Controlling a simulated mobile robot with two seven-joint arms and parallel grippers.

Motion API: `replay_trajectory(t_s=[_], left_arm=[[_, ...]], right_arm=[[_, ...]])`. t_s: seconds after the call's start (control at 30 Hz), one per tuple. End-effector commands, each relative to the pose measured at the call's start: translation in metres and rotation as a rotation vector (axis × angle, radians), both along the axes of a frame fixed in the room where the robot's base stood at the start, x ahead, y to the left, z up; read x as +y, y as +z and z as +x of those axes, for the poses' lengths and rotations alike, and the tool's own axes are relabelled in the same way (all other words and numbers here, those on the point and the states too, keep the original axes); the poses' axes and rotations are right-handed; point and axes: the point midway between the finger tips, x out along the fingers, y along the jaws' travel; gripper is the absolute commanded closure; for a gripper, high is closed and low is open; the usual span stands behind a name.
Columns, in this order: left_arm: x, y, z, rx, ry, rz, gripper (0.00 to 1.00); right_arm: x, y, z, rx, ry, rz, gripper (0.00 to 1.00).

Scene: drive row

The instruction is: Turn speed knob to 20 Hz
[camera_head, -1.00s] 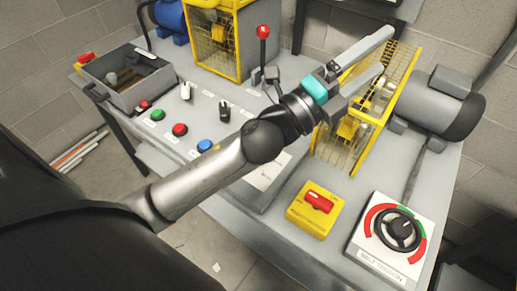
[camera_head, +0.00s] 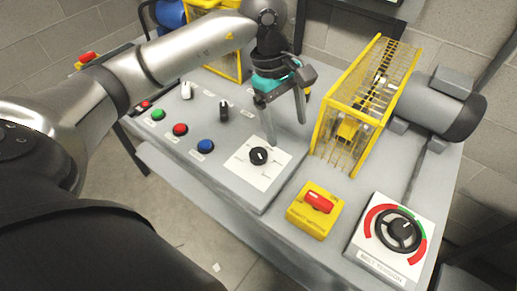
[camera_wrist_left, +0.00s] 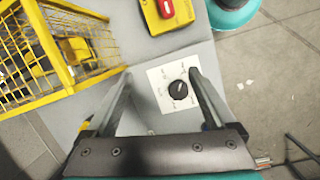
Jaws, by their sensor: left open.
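The speed knob (camera_head: 259,156) is a small black round knob with a white pointer mark on a white square plate (camera_head: 243,173). It sits on the sloped grey panel in the head view. In the left wrist view the knob (camera_wrist_left: 179,89) lies between the two fingers as seen from above. My left gripper (camera_head: 286,141) points down over the panel at the back of the plate. Its fingers are apart with nothing between them. I cannot tell its exact height above the plate. The scale print is too small to read. My right gripper is not in view.
A yellow cage guard (camera_head: 352,128) stands right of the gripper, with a grey motor (camera_head: 440,103) beyond. A yellow box with a red switch (camera_head: 318,203) and a belt tension wheel (camera_head: 398,230) are at right. Green, red and blue (camera_head: 205,146) buttons and a black switch (camera_head: 224,110) lie left.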

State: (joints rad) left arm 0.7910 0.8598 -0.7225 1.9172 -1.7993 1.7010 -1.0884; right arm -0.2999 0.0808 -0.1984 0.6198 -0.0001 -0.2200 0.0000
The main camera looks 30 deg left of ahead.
Motion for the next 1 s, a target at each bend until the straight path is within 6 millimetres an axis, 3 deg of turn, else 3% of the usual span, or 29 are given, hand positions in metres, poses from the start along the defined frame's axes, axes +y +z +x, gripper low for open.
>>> replay_trajectory(t_s=[0.03, 0.1, 0.27, 0.47, 1.0], left_arm=[[0.021, 0.003, 0.003, -0.002, -0.002, 0.079, 0.11], [0.043, 0.007, 0.003, 0.005, -0.004, 0.167, 0.11], [0.067, 0.01, 0.002, 0.017, -0.004, 0.261, 0.11], [0.068, -0.012, 0.001, 0.024, -0.006, 0.267, 0.11], [0.067, -0.121, 0.001, 0.023, -0.006, 0.263, 0.11]], right_arm=[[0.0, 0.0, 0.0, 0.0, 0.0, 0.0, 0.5], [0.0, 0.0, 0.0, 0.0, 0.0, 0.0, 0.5], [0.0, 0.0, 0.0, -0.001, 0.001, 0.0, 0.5], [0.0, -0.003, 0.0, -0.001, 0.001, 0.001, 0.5], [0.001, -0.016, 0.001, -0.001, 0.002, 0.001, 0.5]])
